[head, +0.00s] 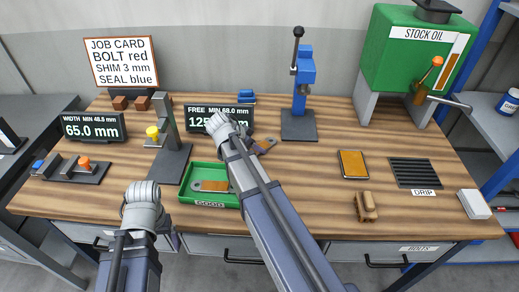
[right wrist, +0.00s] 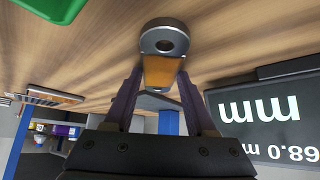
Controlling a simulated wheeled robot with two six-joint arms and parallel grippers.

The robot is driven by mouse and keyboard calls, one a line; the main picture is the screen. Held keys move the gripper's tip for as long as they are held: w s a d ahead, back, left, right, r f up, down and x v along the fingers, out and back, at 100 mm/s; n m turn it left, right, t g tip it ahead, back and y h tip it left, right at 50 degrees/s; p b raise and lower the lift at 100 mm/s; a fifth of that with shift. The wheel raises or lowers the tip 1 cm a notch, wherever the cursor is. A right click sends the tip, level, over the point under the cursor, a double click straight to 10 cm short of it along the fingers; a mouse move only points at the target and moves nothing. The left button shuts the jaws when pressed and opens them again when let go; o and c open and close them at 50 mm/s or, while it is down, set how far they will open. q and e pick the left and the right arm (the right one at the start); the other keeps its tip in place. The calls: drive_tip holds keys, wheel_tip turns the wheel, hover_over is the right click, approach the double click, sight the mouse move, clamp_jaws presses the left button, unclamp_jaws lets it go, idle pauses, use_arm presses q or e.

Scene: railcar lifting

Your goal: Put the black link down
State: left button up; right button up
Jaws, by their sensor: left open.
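A link with an orange middle and dark grey ring ends shows beside my right gripper in the head view (head: 264,145). In the right wrist view the black link (right wrist: 160,72) lies between the two fingertips of my right gripper (right wrist: 160,78), which appear to touch its sides. Whether it touches the table is unclear. In the head view my right forearm hides the fingers. My left gripper (head: 141,192) is open and empty at the front left of the table. A similar link (head: 213,186) lies in the green tray (head: 190,195) marked GOOD.
A free-length display (head: 196,121) stands behind the right gripper, and a blue press (head: 304,80) behind to the right. A yellow-knobbed gauge stand (head: 172,165) is left of the tray. An orange pad (head: 353,163), brown block (head: 365,207) and drip grate (head: 413,172) are right. Wood between them is clear.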

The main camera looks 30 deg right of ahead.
clamp_jaws()
idle(0.3)
idle(0.4)
wheel_tip(320, 180, up, 10)
drive_tip(key=p, duration=1)
